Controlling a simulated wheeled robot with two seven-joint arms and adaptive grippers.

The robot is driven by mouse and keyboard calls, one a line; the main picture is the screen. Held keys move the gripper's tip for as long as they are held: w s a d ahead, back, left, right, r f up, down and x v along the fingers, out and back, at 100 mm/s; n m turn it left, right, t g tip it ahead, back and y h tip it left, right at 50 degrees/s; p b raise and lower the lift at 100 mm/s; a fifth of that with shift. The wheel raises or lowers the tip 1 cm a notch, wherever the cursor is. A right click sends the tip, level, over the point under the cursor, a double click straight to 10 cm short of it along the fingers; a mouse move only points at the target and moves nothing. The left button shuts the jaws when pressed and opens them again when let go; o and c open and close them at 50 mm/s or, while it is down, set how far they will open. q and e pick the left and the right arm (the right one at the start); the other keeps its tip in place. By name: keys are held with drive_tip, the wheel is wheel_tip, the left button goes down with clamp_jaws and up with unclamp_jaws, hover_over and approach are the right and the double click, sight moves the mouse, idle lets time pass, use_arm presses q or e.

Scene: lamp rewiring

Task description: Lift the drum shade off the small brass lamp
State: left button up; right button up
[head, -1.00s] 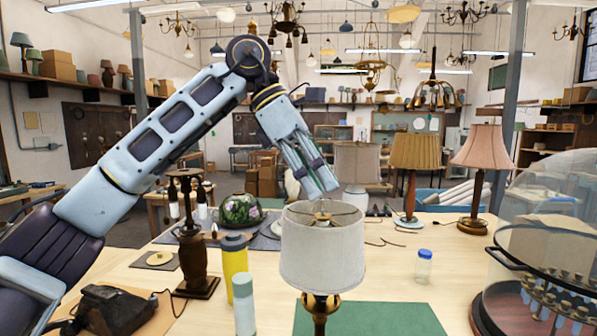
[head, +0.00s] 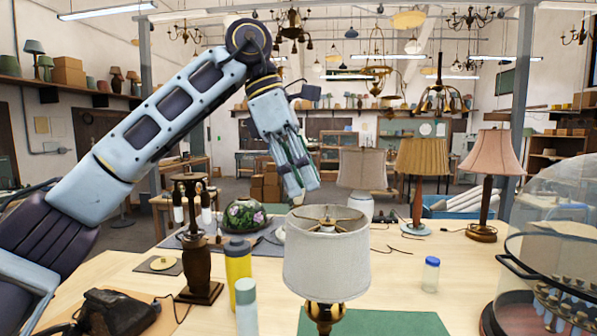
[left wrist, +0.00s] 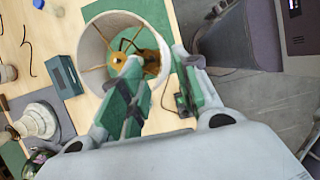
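The small brass lamp (head: 323,311) stands on the table in the head view with its white drum shade (head: 327,262) on it. The shade's open top shows a brass ring and spokes. My left gripper (head: 304,194) is open and empty, pointing down just above the shade's top rim. In the left wrist view the shade (left wrist: 97,45) is seen from above with brass fittings inside. One finger of the gripper (left wrist: 160,90) overlaps the shade's opening and the other is beyond its right edge. Contact with the shade cannot be told. My right gripper is not in view.
A yellow bottle (head: 238,270) and a pale bottle (head: 246,308) stand left of the lamp, near a dark wooden lamp base (head: 200,262). A small blue-capped jar (head: 431,275) and a glass dome (head: 560,240) are to the right. A green mat (head: 385,322) lies beneath.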

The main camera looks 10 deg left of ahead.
sight(328, 252)
use_arm(q)
drive_tip(key=shift+x, duration=6.45)
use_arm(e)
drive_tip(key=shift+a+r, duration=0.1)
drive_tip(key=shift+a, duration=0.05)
use_arm(q)
drive_tip(key=shift+c, duration=0.4)
clamp_jaws()
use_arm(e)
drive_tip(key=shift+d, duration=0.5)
use_arm(q)
drive_tip(key=shift+r, duration=0.2)
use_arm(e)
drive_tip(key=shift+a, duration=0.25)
